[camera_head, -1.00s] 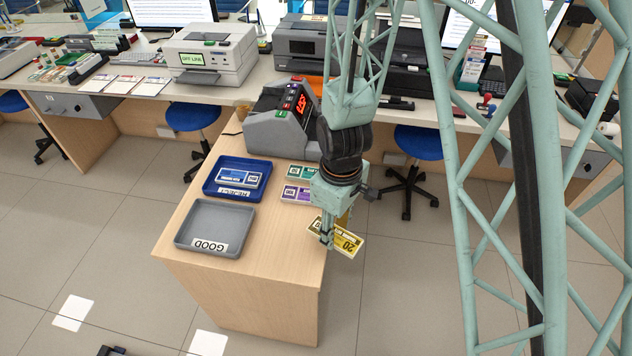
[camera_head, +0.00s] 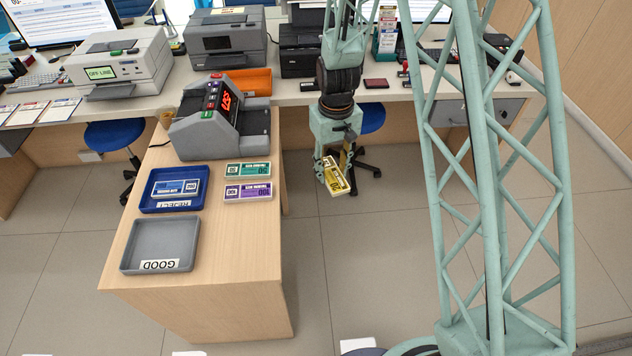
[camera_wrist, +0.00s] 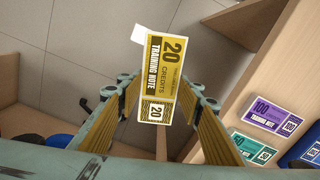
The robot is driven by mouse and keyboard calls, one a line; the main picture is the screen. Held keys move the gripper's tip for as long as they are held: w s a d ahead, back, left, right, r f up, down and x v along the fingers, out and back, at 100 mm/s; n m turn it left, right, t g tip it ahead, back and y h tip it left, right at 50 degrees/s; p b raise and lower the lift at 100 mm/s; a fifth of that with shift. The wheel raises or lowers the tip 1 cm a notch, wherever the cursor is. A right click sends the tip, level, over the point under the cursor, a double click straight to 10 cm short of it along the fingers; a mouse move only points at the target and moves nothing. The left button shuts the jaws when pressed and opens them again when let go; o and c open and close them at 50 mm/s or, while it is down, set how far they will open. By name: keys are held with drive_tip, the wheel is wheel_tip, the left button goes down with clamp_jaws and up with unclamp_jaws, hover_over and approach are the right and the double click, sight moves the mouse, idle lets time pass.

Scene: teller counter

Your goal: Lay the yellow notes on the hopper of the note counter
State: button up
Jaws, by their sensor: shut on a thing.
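The yellow notes (camera_head: 333,175) are a flat bundle marked 20, held tilted in the air. My gripper (camera_head: 336,166) is shut on them, beyond the right side of the wooden counter and over the floor. In the wrist view the yellow notes (camera_wrist: 162,62) stick out past the fingertips of my gripper (camera_wrist: 158,108), printed face showing. The grey note counter (camera_head: 205,130) with a red display stands at the far end of the counter, to the left of my gripper. No notes show on it, though its hopper is hard to make out.
Green notes (camera_head: 248,170) and purple notes (camera_head: 248,192) lie on the wooden counter, beside the blue REJECT tray (camera_head: 160,204). The empty grey GOOD tray (camera_head: 130,255) is nearer. An orange tray (camera_head: 252,80) stands behind the note counter. A blue stool (camera_head: 372,118) is behind my gripper.

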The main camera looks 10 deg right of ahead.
drive_tip(key=w+d+m, duration=0.2)
drive_tip(key=w+d, duration=0.1)
drive_tip(key=d, duration=0.3)
drive_tip(key=shift+w+m, duration=0.15)
drive_tip(key=shift+m, duration=0.15)
